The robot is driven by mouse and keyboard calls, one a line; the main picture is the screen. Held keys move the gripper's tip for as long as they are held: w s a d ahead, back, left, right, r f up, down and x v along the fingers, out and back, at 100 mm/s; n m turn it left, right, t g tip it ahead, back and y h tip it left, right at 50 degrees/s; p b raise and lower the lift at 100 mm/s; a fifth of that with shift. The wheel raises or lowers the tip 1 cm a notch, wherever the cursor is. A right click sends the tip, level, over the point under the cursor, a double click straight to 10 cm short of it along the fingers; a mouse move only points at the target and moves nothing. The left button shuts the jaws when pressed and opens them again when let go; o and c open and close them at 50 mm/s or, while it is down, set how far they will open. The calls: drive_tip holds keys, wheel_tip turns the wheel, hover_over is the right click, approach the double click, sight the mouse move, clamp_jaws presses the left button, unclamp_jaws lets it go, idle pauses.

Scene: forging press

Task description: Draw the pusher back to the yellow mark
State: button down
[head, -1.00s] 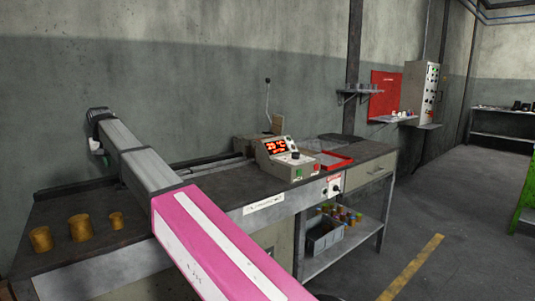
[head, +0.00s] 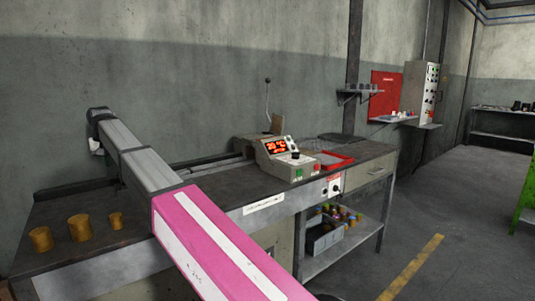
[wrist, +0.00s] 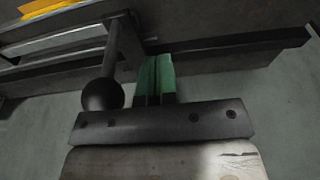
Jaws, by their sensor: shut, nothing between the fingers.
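In the wrist view, my gripper (wrist: 155,72) shows as two green fingers pressed side by side, shut and empty. A dark rod with a round ball knob (wrist: 103,95), which looks like the pusher's handle, stands just left of the fingers. The fingers appear beside the rod, not around it; I cannot tell whether they touch it. A yellow strip (wrist: 45,9), possibly the yellow mark, shows at the top left beyond pale rails. In the head view my arm hides the gripper and the knob.
Several brass-coloured cylinders (head: 79,228) stand on the bench's left end. A control box (head: 284,158) with a red display and a red-rimmed tray (head: 333,161) are to the right. A thin upright lever (head: 267,105) rises behind the box. The floor to the right is mostly clear.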

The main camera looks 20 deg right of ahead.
drive_tip(key=shift+f, duration=0.15)
drive_tip(key=shift+w+d+f, duration=0.25)
drive_tip(key=shift+d+f, duration=0.25)
drive_tip(key=shift+d, duration=0.5)
drive_tip(key=shift+w+d+f, duration=0.2)
drive_tip(key=shift+d+f, duration=0.25)
drive_tip(key=shift+d, duration=0.6)
drive_tip(key=shift+w+d+f, duration=0.25)
drive_tip(key=shift+d+f, duration=0.25)
drive_tip(key=shift+d, duration=0.5)
drive_tip(key=shift+w+r, duration=0.1)
drive_tip(key=shift+r, duration=6.5)
